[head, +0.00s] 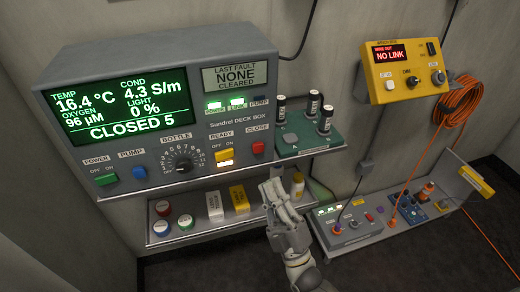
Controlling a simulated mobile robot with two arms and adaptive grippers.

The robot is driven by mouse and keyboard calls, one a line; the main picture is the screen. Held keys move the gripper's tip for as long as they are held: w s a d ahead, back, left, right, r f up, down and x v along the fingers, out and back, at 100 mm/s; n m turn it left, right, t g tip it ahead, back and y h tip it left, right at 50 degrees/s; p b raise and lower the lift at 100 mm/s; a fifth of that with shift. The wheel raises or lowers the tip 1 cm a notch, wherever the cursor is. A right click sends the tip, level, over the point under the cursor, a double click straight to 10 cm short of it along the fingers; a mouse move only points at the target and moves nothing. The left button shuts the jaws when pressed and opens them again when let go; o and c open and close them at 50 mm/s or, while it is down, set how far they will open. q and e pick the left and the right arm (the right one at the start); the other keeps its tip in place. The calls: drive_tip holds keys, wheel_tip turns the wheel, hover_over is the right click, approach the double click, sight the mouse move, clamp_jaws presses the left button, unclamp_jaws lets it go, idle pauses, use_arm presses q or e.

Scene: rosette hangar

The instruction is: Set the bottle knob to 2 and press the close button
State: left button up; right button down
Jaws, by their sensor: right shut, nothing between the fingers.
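The grey deck box (190,100) stands on the left wall with its front facing me. Its black bottle knob (181,163) sits in the middle of a numbered dial; its exact setting is too small to read. The green screen (123,108) shows "CLOSED 5". The red close button (258,148) is at the lower right of the panel, beside the yellow ready switch (224,157). My right gripper (275,188) is shut and empty, below and right of the close button, in front of the lower shelf. It touches no control that I can see. My left gripper is not in view.
A lower shelf (190,236) holds colored caps and blocks. A green board (308,138) with upright black cylinders is right of the box. A yellow control box (404,70) and coiled orange cable (459,105) hang on the right wall. A lower tray (375,232) carries small devices.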

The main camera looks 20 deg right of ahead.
sight(258, 148)
drive_tip(key=shift+s+r, duration=0.1)
drive_tip(key=shift+r, duration=0.05)
drive_tip(key=w+b, duration=0.3)
drive_tip(key=w, duration=0.6)
drive_tip(key=shift+a, duration=0.15)
drive_tip(key=shift+b, duration=0.3)
idle(1.2)
drive_tip(key=shift+w, duration=0.4)
drive_tip(key=shift+w+b, duration=0.35)
drive_tip(key=shift+w, duration=0.05)
idle(0.6)
drive_tip(key=shift+s, duration=0.15)
drive_tip(key=shift+s+p, duration=0.5)
drive_tip(key=shift+s, duration=0.25)
